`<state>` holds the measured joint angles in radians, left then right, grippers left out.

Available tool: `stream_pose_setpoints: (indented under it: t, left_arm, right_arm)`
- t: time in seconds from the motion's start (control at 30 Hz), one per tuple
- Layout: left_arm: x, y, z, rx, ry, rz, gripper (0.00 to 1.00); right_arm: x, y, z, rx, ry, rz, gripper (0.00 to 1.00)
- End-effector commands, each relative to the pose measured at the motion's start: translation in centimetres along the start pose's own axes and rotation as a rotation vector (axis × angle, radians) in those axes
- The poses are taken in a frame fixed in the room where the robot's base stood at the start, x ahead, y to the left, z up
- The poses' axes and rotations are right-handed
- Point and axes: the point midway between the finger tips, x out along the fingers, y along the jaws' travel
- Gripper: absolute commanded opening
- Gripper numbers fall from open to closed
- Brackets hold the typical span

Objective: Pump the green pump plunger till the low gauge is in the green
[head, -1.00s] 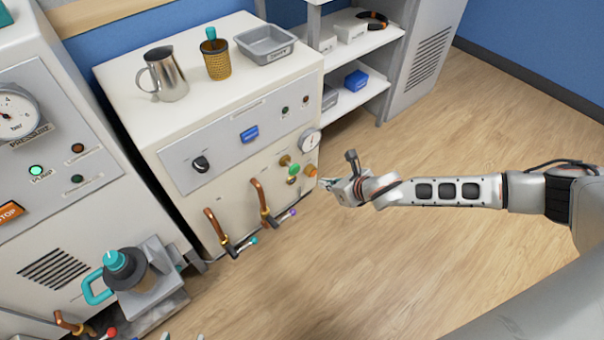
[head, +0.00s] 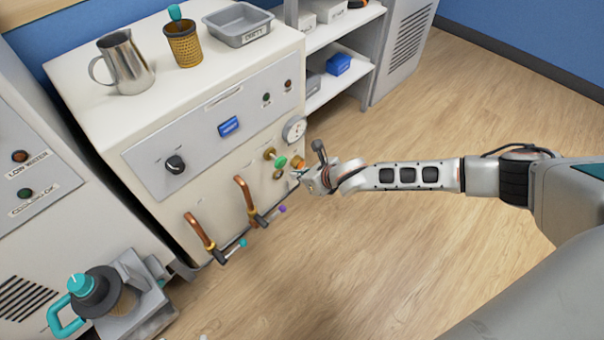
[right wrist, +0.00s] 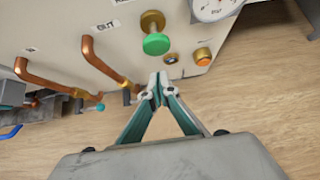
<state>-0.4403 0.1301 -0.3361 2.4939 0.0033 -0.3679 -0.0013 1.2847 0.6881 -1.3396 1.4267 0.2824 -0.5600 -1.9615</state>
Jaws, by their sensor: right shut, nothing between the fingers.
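The green pump plunger (head: 281,161) has a green round knob on a brass stem and sticks out of the front of the white machine (head: 140,142). It also shows in the right wrist view (right wrist: 156,44). A white round gauge (head: 295,129) is above and right of it; its top is cut off in the right wrist view (right wrist: 212,8), and I cannot read its needle. My right gripper (head: 303,172) is shut and empty, close to the plunger's right in the head view. In the right wrist view its fingertips (right wrist: 158,88) are below the knob, apart from it. My left gripper is not in view.
An orange button (right wrist: 202,56) sits right of the plunger. Copper pipes (head: 246,200) with small coloured levers stick out lower left. A metal jug (head: 127,62), a brass basket (head: 184,45) and a grey tray (head: 238,23) stand on top. Floor to the right is clear.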

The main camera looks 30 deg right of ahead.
Motion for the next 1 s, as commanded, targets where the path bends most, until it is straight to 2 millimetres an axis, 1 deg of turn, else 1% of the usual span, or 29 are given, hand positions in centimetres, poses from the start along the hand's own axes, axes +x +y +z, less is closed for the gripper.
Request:
stream_pose_setpoints:
  t: [0.03, 0.1, 0.23, 0.4, 0.67, 0.77, 1.0]
  left_arm:
    - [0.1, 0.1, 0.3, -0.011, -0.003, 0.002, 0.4]
    - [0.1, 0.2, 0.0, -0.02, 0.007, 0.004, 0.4]
    - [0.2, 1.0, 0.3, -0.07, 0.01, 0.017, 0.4]
    - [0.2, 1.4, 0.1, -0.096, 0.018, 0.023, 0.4]
    - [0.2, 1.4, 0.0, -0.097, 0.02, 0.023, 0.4]
    - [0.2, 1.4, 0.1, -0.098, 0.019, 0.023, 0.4]
    - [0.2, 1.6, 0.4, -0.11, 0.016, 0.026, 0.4]
  right_arm:
    - [0.8, 0.1, 0.2, 0.003, 0.003, 0.001, 0.0]
    - [1.4, 0.1, 1.0, 0.001, 0.001, 0.0, 0.0]
    - [2.1, 0.0, 2.0, 0.001, 0.0, -0.001, 0.0]
    - [2.4, -0.1, 2.8, -0.001, -0.004, -0.002, 0.0]
    - [2.3, -0.1, 3.0, -0.001, -0.005, -0.002, 0.0]
    - [2.6, -0.1, 3.1, 0.0, -0.005, -0.001, 0.0]
    - [4.8, -0.1, 5.1, -0.001, -0.005, -0.002, 0.0]
